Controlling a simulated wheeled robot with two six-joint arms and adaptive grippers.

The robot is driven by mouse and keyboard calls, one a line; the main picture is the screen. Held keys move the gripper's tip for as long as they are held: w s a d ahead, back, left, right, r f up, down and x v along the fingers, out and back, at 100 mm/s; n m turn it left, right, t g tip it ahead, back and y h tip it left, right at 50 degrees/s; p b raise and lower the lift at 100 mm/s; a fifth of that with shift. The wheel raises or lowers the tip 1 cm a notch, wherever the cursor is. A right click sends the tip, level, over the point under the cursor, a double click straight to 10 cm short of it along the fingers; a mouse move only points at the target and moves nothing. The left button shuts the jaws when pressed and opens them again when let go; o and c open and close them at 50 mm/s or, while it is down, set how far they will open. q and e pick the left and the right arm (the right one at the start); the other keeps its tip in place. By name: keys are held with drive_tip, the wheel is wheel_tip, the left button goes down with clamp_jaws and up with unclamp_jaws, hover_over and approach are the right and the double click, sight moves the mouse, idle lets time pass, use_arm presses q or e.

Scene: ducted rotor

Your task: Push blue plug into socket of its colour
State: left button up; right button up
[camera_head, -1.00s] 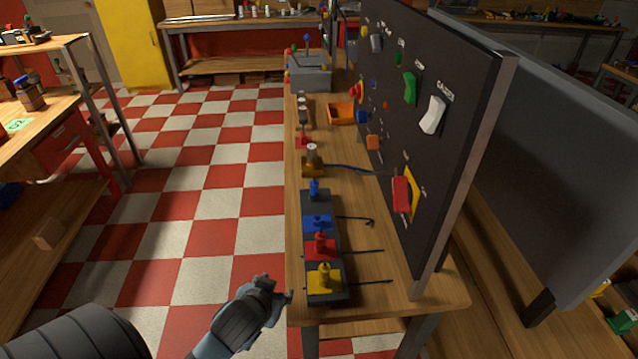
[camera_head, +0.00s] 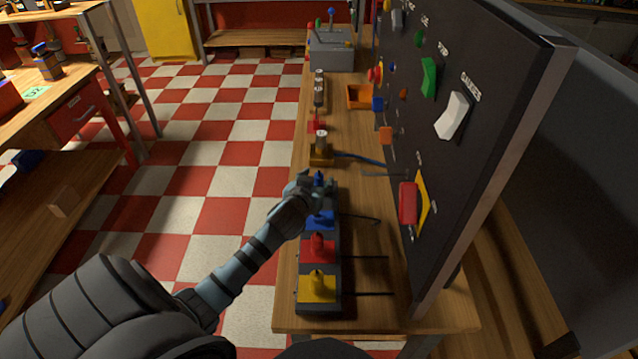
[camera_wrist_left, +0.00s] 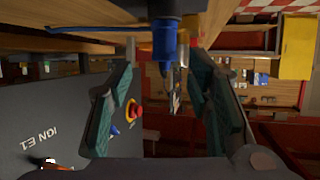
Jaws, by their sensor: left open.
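The blue plug (camera_head: 318,179) stands at the far end of a dark block (camera_head: 304,296) on the bench, partly hidden by my gripper. The blue socket (camera_head: 322,221) is just nearer on the same block, partly covered by my wrist. My left gripper (camera_head: 318,188) is at the blue plug. In the left wrist view the open fingers are on either side, and the blue plug (camera_wrist_left: 163,42) shows in the gap between them near the top. I cannot tell whether a finger touches it. My right gripper is not in view.
A dark switch panel (camera_head: 400,140) rises along the bench's right side. A brass-coloured part (camera_head: 321,155) with a cable stands beyond the block. An orange bin (camera_head: 360,97) is farther back.

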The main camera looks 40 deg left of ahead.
sight(319, 176)
use_arm(q)
drive_tip(key=x, duration=0.2)
drive_tip(key=b+x, duration=0.1)
drive_tip(key=x, duration=0.1)
drive_tip(key=shift+w+a+f, duration=0.15)
drive_tip(key=shift+a+f, duration=0.1)
drive_tip(key=shift+f, duration=0.1)
drive_tip(key=shift+r, duration=0.1)
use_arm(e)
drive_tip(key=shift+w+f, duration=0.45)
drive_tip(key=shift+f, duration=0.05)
use_arm(q)
drive_tip(key=shift+c, duration=1.2)
clamp_jaws()
wheel_tip(319, 176, up, 20)
drive_tip(key=p, duration=0.4)
drive_tip(key=shift+p, duration=0.35)
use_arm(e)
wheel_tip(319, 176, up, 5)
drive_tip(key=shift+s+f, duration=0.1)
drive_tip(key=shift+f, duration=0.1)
